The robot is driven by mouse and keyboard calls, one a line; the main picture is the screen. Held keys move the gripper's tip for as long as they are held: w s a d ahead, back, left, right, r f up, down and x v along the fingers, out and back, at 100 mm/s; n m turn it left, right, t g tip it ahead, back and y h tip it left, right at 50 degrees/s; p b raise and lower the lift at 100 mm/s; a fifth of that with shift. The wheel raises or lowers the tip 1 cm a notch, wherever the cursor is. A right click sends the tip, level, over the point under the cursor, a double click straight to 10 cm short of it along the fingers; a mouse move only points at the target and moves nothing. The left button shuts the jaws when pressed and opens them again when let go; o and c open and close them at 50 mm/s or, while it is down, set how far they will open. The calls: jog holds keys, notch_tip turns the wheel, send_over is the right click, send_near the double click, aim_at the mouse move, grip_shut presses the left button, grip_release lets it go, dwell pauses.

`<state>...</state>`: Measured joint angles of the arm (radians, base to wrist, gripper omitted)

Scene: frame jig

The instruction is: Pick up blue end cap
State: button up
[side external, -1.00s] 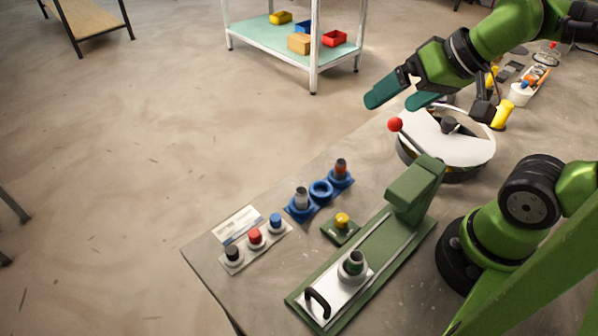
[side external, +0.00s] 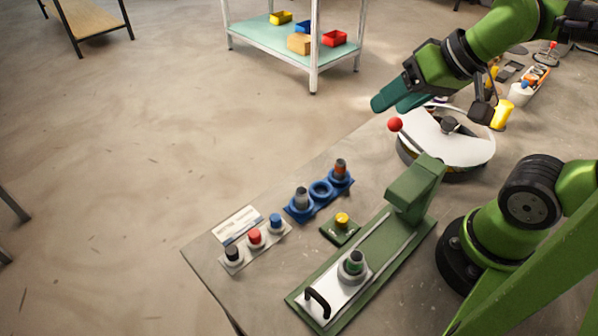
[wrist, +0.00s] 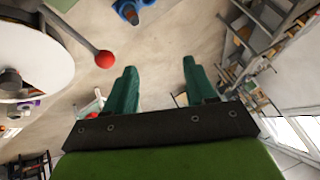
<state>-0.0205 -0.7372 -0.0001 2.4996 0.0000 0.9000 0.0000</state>
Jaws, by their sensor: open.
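The blue end cap (side external: 275,218) sits in the right-hand spot of a small grey holder (side external: 243,257) at the front left of the table. A red cap (side external: 254,236) and a black cap (side external: 232,252) stand beside it in the same row. My gripper (side external: 388,106) is at the upper right, high above the table's back edge and far from the blue cap. In the wrist view its two green fingers (wrist: 157,82) are spread apart with nothing between them. The blue cap is not visible in the wrist view.
A blue fixture (side external: 320,191) with upright parts stands behind the cap row. A yellow button box (side external: 341,227) and a green press with a slide (side external: 415,187) lie to the right. A round white table (side external: 460,150) with a red-knobbed lever (side external: 395,125) is below my gripper.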

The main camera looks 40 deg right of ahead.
jog(key=w+a+f+n+g, duration=0.3)
jog(key=w+a+g, duration=0.15)
jog(key=a, duration=0.35)
jog(key=n+g+h, duration=0.1)
jog(key=g+h, duration=0.1)
jog(key=g, duration=0.1)
send_over(275, 217)
notch_tip(275, 217, down, 2)
jog(key=shift+t, duration=0.25)
notch_tip(275, 217, down, 17)
jog(key=shift+r, duration=0.1)
jog(key=shift+c, duration=0.4)
grip_shut()
